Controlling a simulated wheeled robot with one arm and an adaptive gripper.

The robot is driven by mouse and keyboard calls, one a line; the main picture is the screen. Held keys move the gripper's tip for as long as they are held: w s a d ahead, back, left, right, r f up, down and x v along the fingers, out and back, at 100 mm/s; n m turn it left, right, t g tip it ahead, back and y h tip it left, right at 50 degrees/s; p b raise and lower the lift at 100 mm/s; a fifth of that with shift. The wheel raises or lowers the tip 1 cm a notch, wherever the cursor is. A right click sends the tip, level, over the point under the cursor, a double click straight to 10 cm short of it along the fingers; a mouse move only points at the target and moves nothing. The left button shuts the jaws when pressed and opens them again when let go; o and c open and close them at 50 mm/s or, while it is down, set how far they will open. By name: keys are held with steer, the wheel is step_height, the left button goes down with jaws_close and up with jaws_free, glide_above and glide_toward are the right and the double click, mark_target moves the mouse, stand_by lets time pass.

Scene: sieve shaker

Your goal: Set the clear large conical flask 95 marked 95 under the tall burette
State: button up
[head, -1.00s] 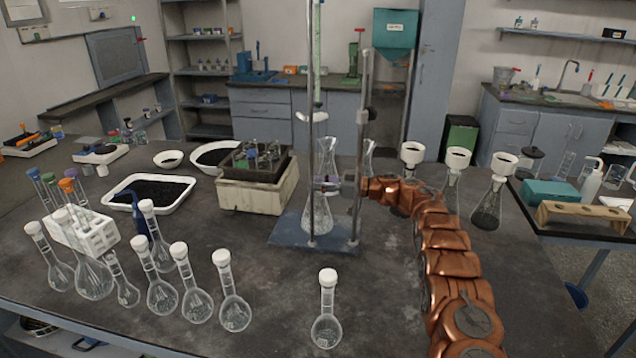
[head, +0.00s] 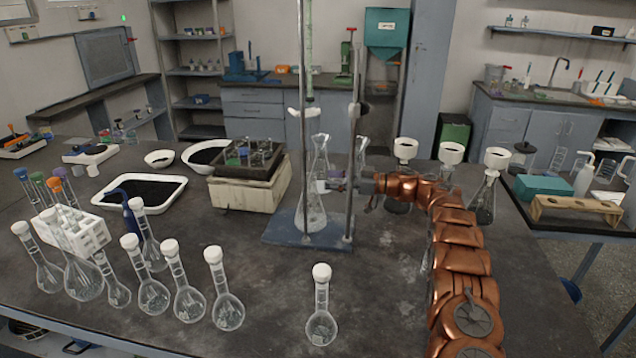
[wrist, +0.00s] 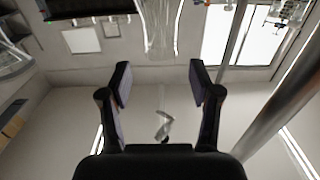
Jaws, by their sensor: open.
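A clear conical flask (head: 312,206) stands upright on the blue stand base (head: 285,238) in the head view, below the tall burette (head: 309,75). No number can be read on it. My gripper (head: 330,186) is at the flask's right side at mid height, partly behind the right rod; contact cannot be told there. In the wrist view my gripper (wrist: 162,82) has its two fingers wide apart with nothing between them. Clear glass (wrist: 161,28) shows beyond the fingertips.
Upright metal rods (head: 353,130) flank the flask. Funnel-topped flasks (head: 485,205) stand at the right, close to my arm. Several stoppered flasks (head: 228,310) line the front left. A box with a dark rack (head: 240,195) stands left of the stand.

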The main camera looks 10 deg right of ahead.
steer(key=shift+b+v, duration=0.35)
steer(key=shift+v, duration=2.2)
